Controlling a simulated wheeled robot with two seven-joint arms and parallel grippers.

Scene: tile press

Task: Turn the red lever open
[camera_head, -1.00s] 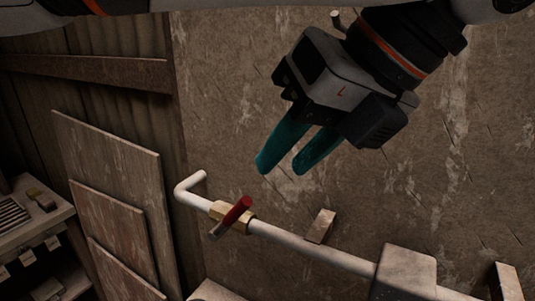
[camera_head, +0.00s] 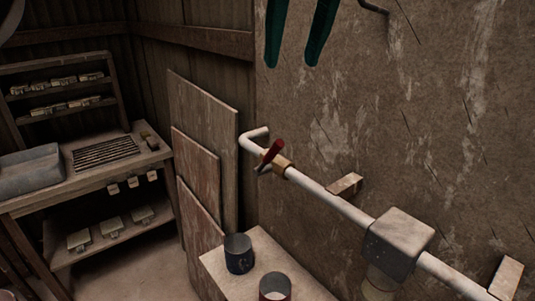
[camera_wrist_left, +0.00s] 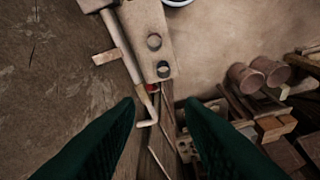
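The red lever (camera_head: 272,151) sits on a brass valve (camera_head: 281,163) near the left end of a white wall pipe (camera_head: 330,200). It slants up to the right across the pipe. In the left wrist view the small red lever (camera_wrist_left: 153,88) shows between and beyond my fingertips, beside the pipe's bent end. My left gripper (camera_head: 292,66) hangs at the top of the head view, above the lever and apart from it. Its two teal fingers are spread and empty; the left wrist view shows the open gap (camera_wrist_left: 160,103) too. My right gripper is not in view.
A grey box fitting (camera_head: 398,240) sits on the pipe at right. A bench (camera_head: 215,262) below holds a dark cup (camera_head: 238,254) and a reddish cup (camera_head: 274,288). Boards (camera_head: 205,130) lean left of the pipe. Shelves (camera_head: 100,175) stand at far left. Air around the lever looks clear.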

